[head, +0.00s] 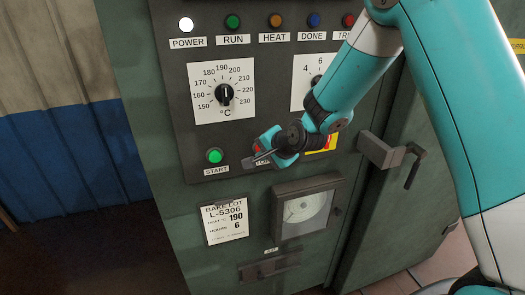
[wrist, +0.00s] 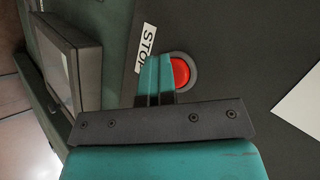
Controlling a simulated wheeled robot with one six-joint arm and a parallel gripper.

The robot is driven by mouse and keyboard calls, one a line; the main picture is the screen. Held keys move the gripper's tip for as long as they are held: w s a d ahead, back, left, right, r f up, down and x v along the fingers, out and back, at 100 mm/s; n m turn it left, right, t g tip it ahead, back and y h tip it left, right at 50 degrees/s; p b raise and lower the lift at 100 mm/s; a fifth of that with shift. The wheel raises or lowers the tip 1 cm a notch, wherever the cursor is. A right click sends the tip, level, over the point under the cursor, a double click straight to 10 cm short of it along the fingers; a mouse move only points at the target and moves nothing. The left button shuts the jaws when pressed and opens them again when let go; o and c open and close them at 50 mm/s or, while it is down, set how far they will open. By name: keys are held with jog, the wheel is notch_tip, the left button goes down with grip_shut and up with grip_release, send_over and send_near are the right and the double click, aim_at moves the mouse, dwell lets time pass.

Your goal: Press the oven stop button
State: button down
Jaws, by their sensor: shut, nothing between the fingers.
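The red stop button (wrist: 181,73) sits in a dark round collar on the oven's control panel, with a white STOP label (wrist: 147,45) beside it. In the wrist view my gripper (wrist: 158,62) is shut and empty, its teal fingers overlapping the button's left edge and part of the label. In the head view my gripper (head: 268,150) is at the panel's lower middle and hides most of the button (head: 257,148). I cannot tell whether the fingertips touch the button or panel.
The green START button (head: 215,155) is left of my gripper. The temperature dial (head: 225,94) is above, beneath a row of lamps with POWER (head: 186,24) lit white. A chart recorder (head: 305,208) juts out below. A door handle (head: 412,165) sticks out at right.

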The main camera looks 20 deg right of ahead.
jog(key=shift+r, duration=0.15)
jog(key=s, duration=0.6)
jog(key=shift+b, duration=0.45)
jog(key=s+a+r+n+g+b, duration=0.1)
jog(key=s+r+n+g, duration=0.1)
jog(key=s+n, duration=0.4)
jog(key=s+a+r+n+g+b, duration=0.2)
jog(key=s+n, duration=0.4)
jog(key=s, duration=0.6)
jog(key=s+a+r+n+g+b, duration=0.1)
jog(key=s+r+n+g, duration=0.3)
jog(key=s, duration=0.6)
jog(key=shift+a+n+g+b, duration=0.15)
jog(key=shift+n+g+b, duration=0.3)
jog(key=shift+n, duration=0.65)
